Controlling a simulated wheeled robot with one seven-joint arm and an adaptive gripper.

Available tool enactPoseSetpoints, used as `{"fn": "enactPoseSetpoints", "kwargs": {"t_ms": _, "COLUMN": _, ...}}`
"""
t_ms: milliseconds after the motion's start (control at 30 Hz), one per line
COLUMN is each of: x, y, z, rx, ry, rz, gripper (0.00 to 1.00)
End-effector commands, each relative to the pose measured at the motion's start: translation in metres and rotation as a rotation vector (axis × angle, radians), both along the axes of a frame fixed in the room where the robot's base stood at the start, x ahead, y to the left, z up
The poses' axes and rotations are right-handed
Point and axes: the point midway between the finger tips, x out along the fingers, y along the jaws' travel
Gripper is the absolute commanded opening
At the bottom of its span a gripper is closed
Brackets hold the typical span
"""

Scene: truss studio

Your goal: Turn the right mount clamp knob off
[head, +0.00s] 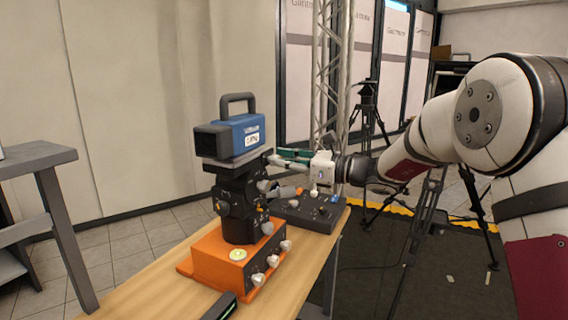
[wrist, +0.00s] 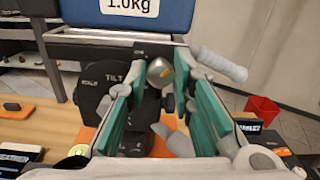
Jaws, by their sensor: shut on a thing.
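A blue box (head: 240,131) with a carry handle sits on a black tilt mount (head: 238,200), which stands on an orange base (head: 215,259). In the wrist view the box (wrist: 130,12) reads "1.0kg" and the mount (wrist: 95,85) reads "TILT". My gripper (head: 280,158) reaches in from the right, just under the box. The gripper is shut on this knob. In the head view the fingers largely hide it.
A grey bar handle (wrist: 218,64) sticks out close beside the right finger. Several knobs (head: 258,280) line the orange base. A black control box (head: 310,212) stands behind on the wooden table (head: 150,290). A truss (head: 325,80) and tripods stand beyond. A red bin (wrist: 262,110) is on the floor.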

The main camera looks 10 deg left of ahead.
Motion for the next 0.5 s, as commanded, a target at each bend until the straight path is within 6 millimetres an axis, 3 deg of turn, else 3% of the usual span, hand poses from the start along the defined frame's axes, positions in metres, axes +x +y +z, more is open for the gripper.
{"fn": "enactPoseSetpoints", "kwargs": {"t_ms": 500, "x": 0.0, "y": -0.0003, "z": -0.004, "rx": -0.15, "ry": -0.419, "rz": -0.001, "gripper": 0.0}}
